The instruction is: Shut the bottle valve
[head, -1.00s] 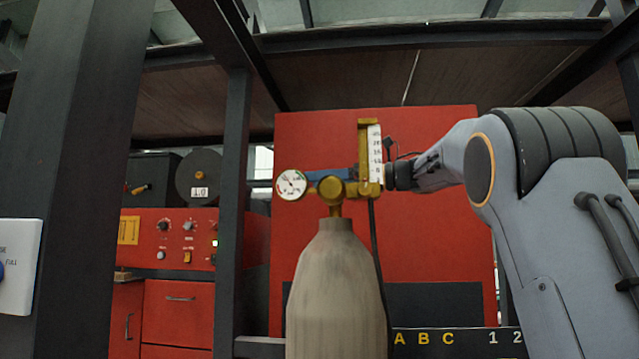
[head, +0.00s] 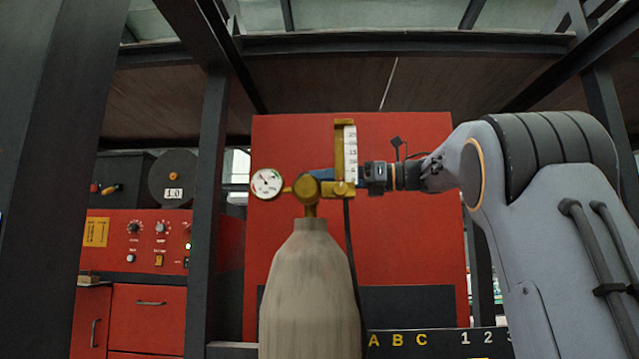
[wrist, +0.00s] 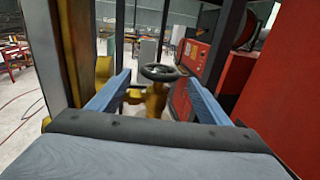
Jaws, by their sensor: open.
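The bottle (head: 310,300) is a pale, worn cylinder standing upright in the head view, with a brass valve and regulator (head: 306,188) on its neck. A dark round handwheel (wrist: 160,72) sits on the brass valve body (wrist: 154,98) in the wrist view. I cannot make it out in the head view. My gripper (wrist: 157,78) is open, with one blue finger on each side of the handwheel in the picture. I cannot tell whether the wheel is between the fingertips or just beyond them. In the head view, my fingers are partly hidden behind the brass fittings.
A round gauge (head: 266,184) and an upright flow scale (head: 346,155) flank the regulator. A dark hose hangs beside the bottle. A red panel (head: 420,230) stands behind. Dark steel posts (head: 207,200) and a red cabinet (head: 148,318) are at left.

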